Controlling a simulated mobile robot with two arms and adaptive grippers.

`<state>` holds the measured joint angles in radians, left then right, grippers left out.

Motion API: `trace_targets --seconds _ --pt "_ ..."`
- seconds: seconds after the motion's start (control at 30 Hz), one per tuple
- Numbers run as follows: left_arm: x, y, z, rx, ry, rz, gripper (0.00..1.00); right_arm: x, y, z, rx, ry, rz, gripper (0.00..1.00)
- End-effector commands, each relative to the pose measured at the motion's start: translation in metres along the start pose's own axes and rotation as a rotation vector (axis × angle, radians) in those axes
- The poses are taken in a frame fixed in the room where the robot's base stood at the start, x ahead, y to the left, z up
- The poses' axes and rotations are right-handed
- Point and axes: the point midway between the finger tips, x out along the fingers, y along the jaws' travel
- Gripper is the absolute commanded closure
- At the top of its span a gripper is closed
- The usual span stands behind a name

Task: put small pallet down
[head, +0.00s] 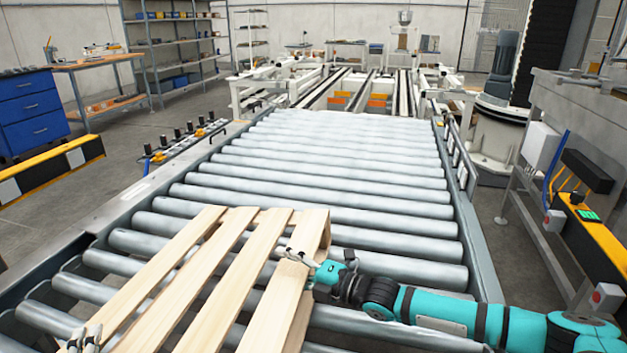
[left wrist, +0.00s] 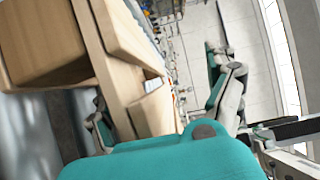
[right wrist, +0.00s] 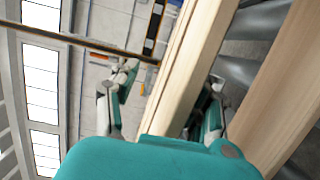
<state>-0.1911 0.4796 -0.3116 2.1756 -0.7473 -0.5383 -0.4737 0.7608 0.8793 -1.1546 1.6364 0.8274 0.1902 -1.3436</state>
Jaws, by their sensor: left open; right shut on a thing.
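The small pallet (head: 228,270), made of pale wooden slats, is over the near end of the roller conveyor. I cannot tell whether it rests fully on the rollers or is slightly above them. My right gripper (head: 300,257) is shut on the pallet's right side board; the right wrist view shows the board (right wrist: 192,65) between its fingers. My left gripper (head: 85,342) is at the pallet's near left, at the bottom edge of the head view. In the left wrist view its fingers (left wrist: 165,108) are spread, with the pallet's wood (left wrist: 112,60) close to one finger.
The conveyor rollers (head: 330,170) are clear beyond the pallet, between metal side rails. A yellow and black barrier (head: 50,170) stands at left and a control stand (head: 590,225) at right. More conveyor machinery (head: 360,90) is at the back.

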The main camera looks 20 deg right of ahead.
Motion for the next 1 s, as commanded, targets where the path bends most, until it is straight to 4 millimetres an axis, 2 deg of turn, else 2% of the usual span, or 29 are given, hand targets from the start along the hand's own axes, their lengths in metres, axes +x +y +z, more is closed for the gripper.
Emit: trace_targets --seconds 0.03,0.37,0.8,1.0 --pt "0.000 -0.002 0.000 0.000 0.000 -0.004 0.09 0.001 0.008 0.002 -0.006 -0.001 0.015 0.64" --pt "-0.005 -0.002 0.000 -0.002 0.001 -0.002 0.09 0.001 0.008 0.001 -0.005 0.000 0.015 0.64" --pt "-0.067 0.000 0.000 -0.002 -0.001 0.001 0.09 0.001 0.008 0.001 -0.004 0.000 0.015 0.64" --pt "-0.078 -0.001 0.000 -0.001 0.000 -0.001 0.09 0.001 0.008 0.001 -0.003 0.001 0.016 0.64"
